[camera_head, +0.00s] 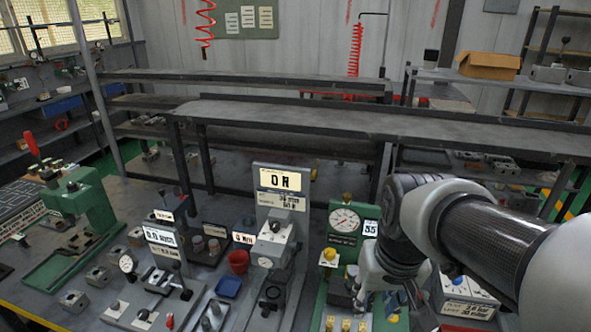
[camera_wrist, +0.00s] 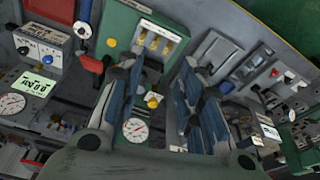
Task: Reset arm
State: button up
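My gripper (camera_wrist: 166,80) shows in the wrist view with its two blue-padded fingers apart and nothing between them. In the head view my gripper (camera_head: 402,298) is low at the right, under my bent arm and mostly hidden by it. It hangs over the bench near a green test stand (camera_head: 345,220) with a round gauge and a "55" display. In the wrist view the gauge (camera_wrist: 135,130) shows between the fingers, beyond them. Whether the fingers touch anything on the bench cannot be told. Several small grey blocks (camera_head: 73,300) lie on the bench at the left.
A grey force stand (camera_head: 282,205) reading "0 N" stands left of the green stand. A green press (camera_head: 80,205) is at the far left. A red cup (camera_head: 238,261) and a blue tray (camera_head: 228,287) lie between them. Shelving (camera_head: 400,125) stands behind.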

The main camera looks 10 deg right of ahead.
jog(key=shift+s+a+r, duration=0.1)
jog(key=shift+s, duration=0.15)
jog(key=s+a+r+n+t, duration=0.1)
jog(key=s+a, duration=0.3)
jog(key=s, duration=0.5)
jog(key=shift+s+n+t, duration=0.3)
jog(key=shift+n+t, duration=0.1)
jog(key=shift+t, duration=0.1)
dwell(0.6)
